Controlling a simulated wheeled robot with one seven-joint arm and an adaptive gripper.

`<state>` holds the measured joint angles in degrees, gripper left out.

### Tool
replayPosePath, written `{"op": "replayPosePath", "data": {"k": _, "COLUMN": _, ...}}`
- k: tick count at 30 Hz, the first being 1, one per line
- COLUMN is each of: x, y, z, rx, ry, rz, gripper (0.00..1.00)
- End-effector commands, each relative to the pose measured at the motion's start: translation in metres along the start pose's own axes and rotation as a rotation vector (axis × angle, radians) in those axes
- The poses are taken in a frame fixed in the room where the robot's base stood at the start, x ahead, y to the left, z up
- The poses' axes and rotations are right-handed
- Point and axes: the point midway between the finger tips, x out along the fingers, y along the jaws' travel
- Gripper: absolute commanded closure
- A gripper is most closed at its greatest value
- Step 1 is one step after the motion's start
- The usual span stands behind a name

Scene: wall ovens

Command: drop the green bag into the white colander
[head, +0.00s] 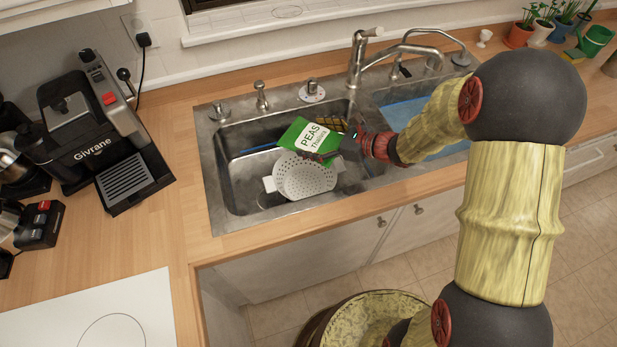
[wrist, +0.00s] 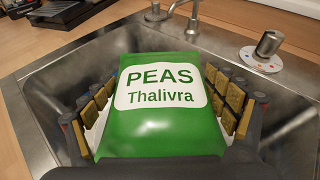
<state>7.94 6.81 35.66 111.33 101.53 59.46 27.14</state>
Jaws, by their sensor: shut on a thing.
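The green bag (head: 298,138) has a white label reading "PEAS Thalivra". It is in my gripper (head: 336,140), over the left sink basin. In the wrist view the green bag (wrist: 162,120) fills the space between the two padded fingers of my gripper (wrist: 160,105), and the fingers press on its sides. The white colander (head: 304,178) sits in the left basin, with small holes in its bottom. In the head view the bag overlaps the far edge of the colander and hides part of it. In the wrist view the colander cannot be made out clearly behind the bag.
The steel sink (head: 232,215) has a second basin at right with a blue item (head: 402,112). Taps (head: 357,62) rise along its back edge. A black coffee machine (head: 100,130) stands on the wooden counter at left. Potted plants (head: 520,36) stand at the back right.

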Motion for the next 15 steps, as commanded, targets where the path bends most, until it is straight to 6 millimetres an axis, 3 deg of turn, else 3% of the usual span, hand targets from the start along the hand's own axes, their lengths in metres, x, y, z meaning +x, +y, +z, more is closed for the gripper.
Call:
{"op": "replayPosePath", "data": {"k": 5, "x": 0.007, "y": 0.017, "z": -0.004, "rx": -0.023, "ry": 0.001, "rz": 0.085, "gripper": 0.59}}
{"op": "replayPosePath", "data": {"k": 15, "x": 0.018, "y": 0.018, "z": -0.03, "rx": -0.023, "ry": 0.002, "rz": 0.088, "gripper": 0.59}}
